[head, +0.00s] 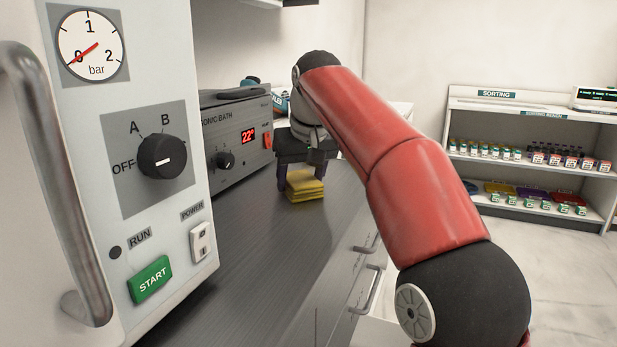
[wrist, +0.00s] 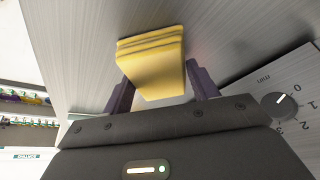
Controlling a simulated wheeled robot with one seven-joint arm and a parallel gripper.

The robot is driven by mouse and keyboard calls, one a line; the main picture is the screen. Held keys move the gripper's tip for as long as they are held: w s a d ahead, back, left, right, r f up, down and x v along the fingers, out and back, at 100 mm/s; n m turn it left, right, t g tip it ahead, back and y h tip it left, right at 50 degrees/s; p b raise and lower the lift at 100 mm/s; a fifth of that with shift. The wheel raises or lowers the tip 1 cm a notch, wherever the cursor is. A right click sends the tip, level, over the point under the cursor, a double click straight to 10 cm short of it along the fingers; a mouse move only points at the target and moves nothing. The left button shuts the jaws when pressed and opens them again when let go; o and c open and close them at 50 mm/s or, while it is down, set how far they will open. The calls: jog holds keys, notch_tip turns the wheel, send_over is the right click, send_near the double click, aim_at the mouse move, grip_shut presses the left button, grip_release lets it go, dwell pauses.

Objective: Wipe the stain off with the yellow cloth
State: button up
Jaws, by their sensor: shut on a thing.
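The yellow cloth (head: 305,188) is a folded, layered pad at the dark grey counter (head: 262,235), in front of the ultrasonic bath. My gripper (head: 301,174) points down and is shut on it, with one dark purple finger on either side. The wrist view also shows the cloth (wrist: 150,72) between the two fingers of my gripper (wrist: 162,88). I cannot tell whether the cloth touches the counter or is just above it. I see no stain in either view; it may be hidden by the cloth or my arm.
The ultrasonic bath (head: 236,140), reading 22°, stands at the back left of the counter. A large machine with dial and START button (head: 151,280) fills the near left. Counter between is clear. Drawer handles (head: 365,290) stick out in front. A sorting shelf (head: 530,180) stands far right.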

aim_at(320, 182)
jog(key=shift+w+a, duration=0.3)
jog(key=shift+a, duration=0.45)
jog(key=shift+w+a, duration=0.3)
jog(key=shift+a, duration=0.45)
jog(key=shift+f, duration=0.15)
jog(key=shift+d, duration=0.1)
jog(key=shift+s+d, duration=0.15)
jog(key=shift+d, duration=0.1)
jog(key=shift+s+d+r+b, duration=0.1)
jog(key=shift+s+d+b, duration=0.25)
jog(key=shift+d, duration=0.65)
jog(key=shift+s+d+r+b, duration=0.1)
jog(key=shift+s+d+b, duration=0.25)
jog(key=shift+d, duration=0.7)
jog(key=shift+s+d+b, duration=0.2)
jog(key=shift+s+d, duration=0.3)
jog(key=shift+d, duration=0.5)
jog(key=shift+s+d+f+b, duration=0.1)
jog(key=shift+s+d+b, duration=0.2)
jog(key=shift+d, duration=0.5)
jog(key=shift+s+d+f+b, duration=0.15)
jog(key=shift+s+d, duration=0.25)
jog(key=shift+d, duration=0.4)
jog(key=shift+r, duration=0.1)
jog(key=shift+r, duration=0.1)
